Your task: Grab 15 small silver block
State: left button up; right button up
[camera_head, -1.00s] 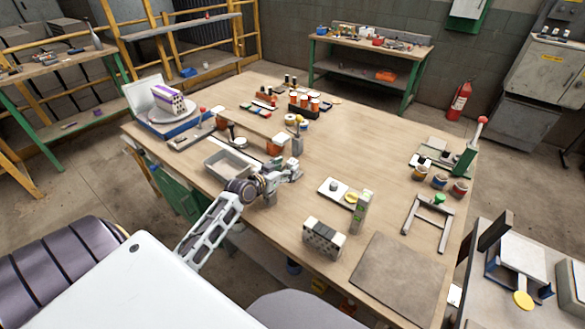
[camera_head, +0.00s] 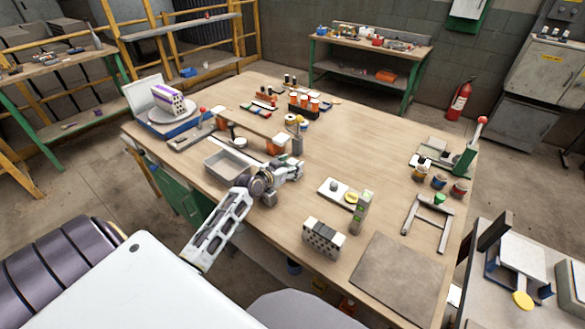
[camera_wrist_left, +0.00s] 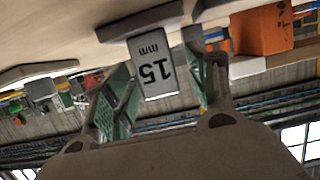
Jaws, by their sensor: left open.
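The small silver block (camera_head: 297,144) stands upright on the wooden table, just beyond my left gripper (camera_head: 296,171) in the head view. In the left wrist view, which is upside down, the block (camera_wrist_left: 156,70) has a grey face marked "15 mm". My left gripper (camera_wrist_left: 168,82) is open there, with one green-padded finger on each side of the block in the picture. I cannot tell how deep the block sits between the fingers; no contact shows. My right gripper is not in view.
A metal tray (camera_head: 228,164) and an orange container (camera_head: 277,143) are left of the block. A grey mat (camera_head: 398,278) lies near the front edge.

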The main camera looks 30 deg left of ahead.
pick_arm(q)
jog(key=shift+w+f, duration=0.2)
jog(key=shift+w, duration=0.35)
jog(key=shift+c, duration=0.5)
jog(key=shift+r, duration=0.1)
grip_shut()
